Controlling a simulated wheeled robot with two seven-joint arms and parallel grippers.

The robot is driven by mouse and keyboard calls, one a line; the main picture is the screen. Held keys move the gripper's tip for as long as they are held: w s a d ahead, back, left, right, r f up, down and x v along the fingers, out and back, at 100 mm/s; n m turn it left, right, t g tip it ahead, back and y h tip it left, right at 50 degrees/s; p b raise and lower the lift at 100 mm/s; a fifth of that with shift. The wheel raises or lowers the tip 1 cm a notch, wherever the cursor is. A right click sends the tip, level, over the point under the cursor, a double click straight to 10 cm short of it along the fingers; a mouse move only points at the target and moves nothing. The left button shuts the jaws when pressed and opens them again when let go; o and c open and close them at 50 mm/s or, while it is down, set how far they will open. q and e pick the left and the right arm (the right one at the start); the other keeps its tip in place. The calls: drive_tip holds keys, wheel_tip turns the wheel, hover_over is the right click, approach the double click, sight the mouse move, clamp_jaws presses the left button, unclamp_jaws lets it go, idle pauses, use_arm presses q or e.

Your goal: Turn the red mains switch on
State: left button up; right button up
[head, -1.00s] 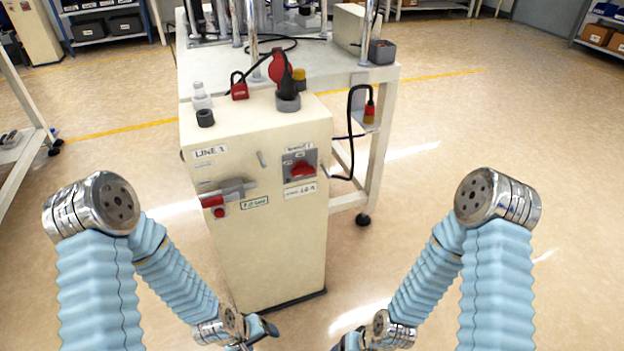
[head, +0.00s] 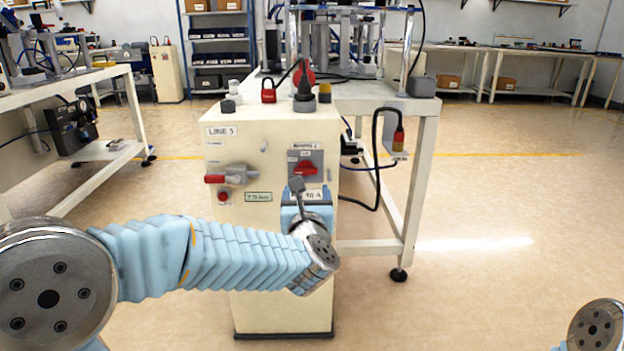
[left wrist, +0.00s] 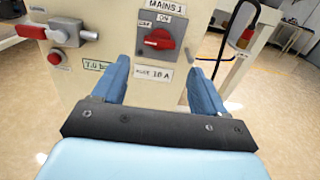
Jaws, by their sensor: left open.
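The red mains switch (head: 305,168) is a rotary knob on a grey plate on the front of the cream cabinet (head: 270,270). In the left wrist view the red knob (left wrist: 159,39) sits under a label reading MAINS 1, with an ON mark above it; its handle looks roughly horizontal. My left gripper (left wrist: 158,75) is open and empty, its two blue fingers pointing at the cabinet just below the switch. In the head view my left gripper (head: 298,190) is in front of the cabinet, close under the knob, partly hidden by its own wrist. My right gripper is out of view.
A red-handled grey lever (head: 228,175) and a red button (head: 223,196) are left of the switch. A red padlock (head: 268,92) and plug items stand on the cabinet top. A black cable (head: 376,150) hangs at the right. Floor on the right is clear.

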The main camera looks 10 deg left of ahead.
sight(306, 171)
use_arm(q)
drive_tip(key=p+x, duration=0.1)
drive_tip(key=x, duration=1)
drive_tip(key=shift+w, duration=0.15)
drive_tip(key=shift+f, duration=0.1)
drive_tip(key=c, duration=0.8)
